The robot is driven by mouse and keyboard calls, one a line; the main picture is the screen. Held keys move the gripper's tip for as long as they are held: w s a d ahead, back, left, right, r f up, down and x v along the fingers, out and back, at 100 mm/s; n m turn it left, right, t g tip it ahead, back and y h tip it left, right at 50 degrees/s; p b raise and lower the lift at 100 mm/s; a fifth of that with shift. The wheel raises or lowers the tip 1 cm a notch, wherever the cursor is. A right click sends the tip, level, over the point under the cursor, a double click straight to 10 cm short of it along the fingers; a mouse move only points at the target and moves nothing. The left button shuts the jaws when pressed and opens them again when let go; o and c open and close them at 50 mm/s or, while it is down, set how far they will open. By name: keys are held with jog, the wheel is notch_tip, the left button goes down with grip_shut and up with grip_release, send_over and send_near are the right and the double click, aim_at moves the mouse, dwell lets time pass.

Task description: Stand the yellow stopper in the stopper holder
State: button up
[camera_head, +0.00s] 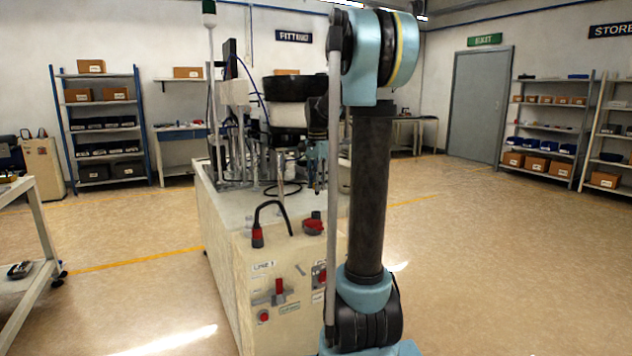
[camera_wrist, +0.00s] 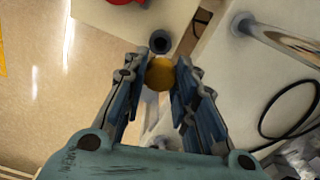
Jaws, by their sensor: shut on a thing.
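In the wrist view my gripper (camera_wrist: 160,63) is shut on the yellow stopper (camera_wrist: 160,76), which shows as a round amber-yellow top between the two fingertips. Just beyond the fingertips is a small dark round ring with an open middle (camera_wrist: 160,41), which looks like the stopper holder. The stopper appears close to it in the picture and not in it; the height between them cannot be told. In the head view my gripper (camera_head: 318,170) is partly hidden behind my arm, over the machine's worktop, and the stopper cannot be made out.
The cream machine cabinet (camera_head: 225,245) carries a bowl feeder (camera_head: 290,88), posts and hoses. Red controls (camera_head: 313,227) sit at its front edge. In the wrist view a metal post (camera_wrist: 280,38) and a black cable (camera_wrist: 268,112) lie to the right. Open floor (camera_wrist: 60,120) shows at left.

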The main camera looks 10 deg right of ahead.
jog(key=shift+a+f, duration=0.15)
jog(key=shift+f, duration=2.75)
jog(key=shift+s, duration=0.1)
jog(key=shift+f, duration=1.35)
dwell(0.9)
jog(key=o, duration=1.2)
jog(key=shift+c, duration=0.2)
jog(key=shift+r, duration=3.6)
